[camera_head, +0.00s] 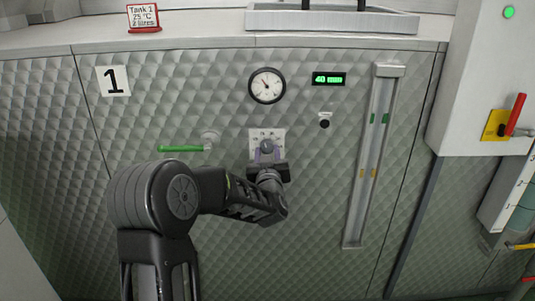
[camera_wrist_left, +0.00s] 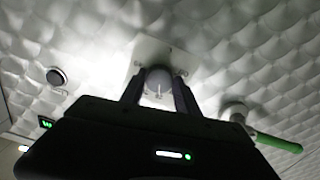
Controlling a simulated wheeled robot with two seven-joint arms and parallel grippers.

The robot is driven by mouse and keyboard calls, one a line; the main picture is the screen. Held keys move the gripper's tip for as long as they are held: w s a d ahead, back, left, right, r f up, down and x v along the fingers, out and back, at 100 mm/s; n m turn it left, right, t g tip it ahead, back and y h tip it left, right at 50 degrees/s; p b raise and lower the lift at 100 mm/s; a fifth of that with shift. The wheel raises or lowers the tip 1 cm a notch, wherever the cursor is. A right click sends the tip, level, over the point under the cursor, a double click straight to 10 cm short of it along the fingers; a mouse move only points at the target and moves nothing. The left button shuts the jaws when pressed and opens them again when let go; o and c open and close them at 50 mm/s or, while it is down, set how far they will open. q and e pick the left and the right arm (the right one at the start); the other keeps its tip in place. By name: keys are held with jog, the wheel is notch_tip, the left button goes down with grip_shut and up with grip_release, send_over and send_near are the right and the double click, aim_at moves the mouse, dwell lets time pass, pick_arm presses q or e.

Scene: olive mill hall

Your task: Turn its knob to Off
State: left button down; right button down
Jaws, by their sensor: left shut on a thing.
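The knob (camera_head: 266,146) is a grey round knob on a light square plate (camera_head: 279,134) on the quilted metal front of tank 1. Small marks ring the knob on the plate, too small to read. My left gripper (camera_head: 267,155) reaches up to it from below and is shut on the knob. In the left wrist view the knob (camera_wrist_left: 158,80) sits between the two fingers (camera_wrist_left: 158,92), with a pale pointer line on its face. Which mark the pointer faces cannot be told. My right gripper is not in view.
A green-handled lever (camera_head: 182,149) sticks out left of the knob. Above are a round gauge (camera_head: 267,86) and a green display (camera_head: 329,79). A black button (camera_head: 324,123) and a vertical sight channel (camera_head: 371,160) are at right. A red-handled switch (camera_head: 515,115) is far right.

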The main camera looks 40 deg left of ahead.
pick_arm(q)
jog(key=shift+f+n+b, duration=0.2)
jog(key=shift+n+b, duration=0.4)
jog(key=shift+b, duration=0.45)
jog(key=n+b, duration=1.1)
jog(key=b, duration=0.2)
jog(key=shift+d, duration=0.1)
jog(key=n+b, duration=0.2)
jog(key=shift+r+n, duration=0.1)
jog(key=shift+n, duration=0.3)
jog(key=n+b, duration=0.2)
jog(key=shift+n, duration=0.3)
jog(key=shift+r+n+b, duration=0.2)
jog(key=shift+n+b, duration=0.75)
jog(key=shift+n, duration=0.25)
jog(key=c, duration=0.9)
grip_release()
jog(key=shift+r, duration=0.1)
